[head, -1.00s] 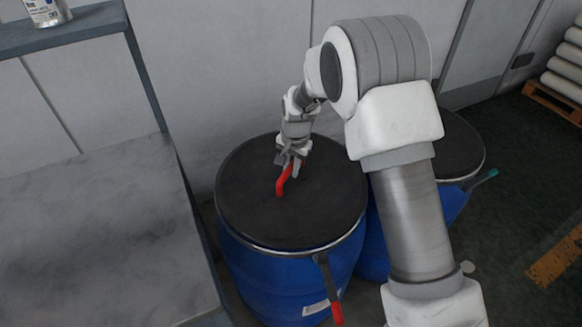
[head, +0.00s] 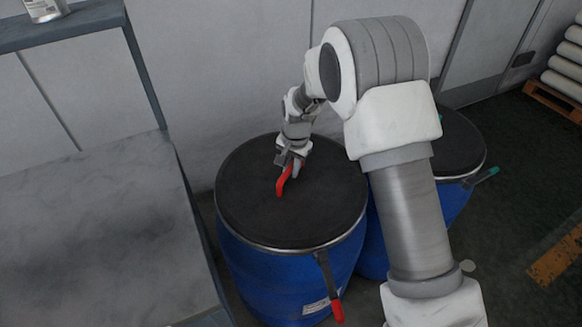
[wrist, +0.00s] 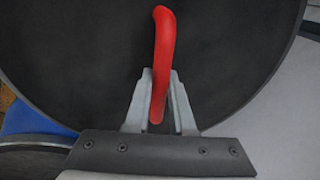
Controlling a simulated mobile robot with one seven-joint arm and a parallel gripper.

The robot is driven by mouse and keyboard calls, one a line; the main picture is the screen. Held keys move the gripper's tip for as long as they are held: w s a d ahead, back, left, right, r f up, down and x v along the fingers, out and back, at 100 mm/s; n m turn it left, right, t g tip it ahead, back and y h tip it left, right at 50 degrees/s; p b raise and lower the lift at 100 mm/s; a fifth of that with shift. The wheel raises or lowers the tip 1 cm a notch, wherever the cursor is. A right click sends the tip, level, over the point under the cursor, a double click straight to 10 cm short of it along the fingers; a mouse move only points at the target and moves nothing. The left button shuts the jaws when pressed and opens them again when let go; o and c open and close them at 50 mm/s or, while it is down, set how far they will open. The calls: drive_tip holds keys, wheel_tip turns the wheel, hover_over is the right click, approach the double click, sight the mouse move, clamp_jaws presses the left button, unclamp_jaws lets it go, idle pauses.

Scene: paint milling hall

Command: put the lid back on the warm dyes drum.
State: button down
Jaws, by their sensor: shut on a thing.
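A blue drum (head: 270,275) stands in the middle of the head view, with a black lid (head: 290,220) on its top. The lid looks level and sits at the drum's rim; I cannot tell whether it is fully seated. My gripper (head: 289,168) is shut on the lid's red handle (head: 281,184). In the wrist view the red handle (wrist: 163,65) stands between my two grey fingers (wrist: 160,100), with the black lid (wrist: 80,60) behind. A clamp lever with a red grip (head: 338,311) hangs at the drum's front. No drum label is readable as warm dyes.
A second blue drum (head: 452,200) with a dark lid (head: 455,145) and a teal-tipped lever (head: 486,175) stands close on the right, partly behind my arm. A grey table (head: 90,235) is close on the left. A shelf with a can (head: 45,8) is above it.

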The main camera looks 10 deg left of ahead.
drive_tip(key=shift+f, duration=0.3)
drive_tip(key=c, duration=0.7)
unclamp_jaws()
drive_tip(key=r, duration=0.5)
drive_tip(key=s+d+r+p, duration=0.1)
drive_tip(key=r, duration=0.5)
drive_tip(key=s+r, duration=0.1)
drive_tip(key=r, duration=0.5)
drive_tip(key=shift+s+d+r, duration=0.1)
drive_tip(key=shift+s+d, duration=0.1)
drive_tip(key=shift+d, duration=0.2)
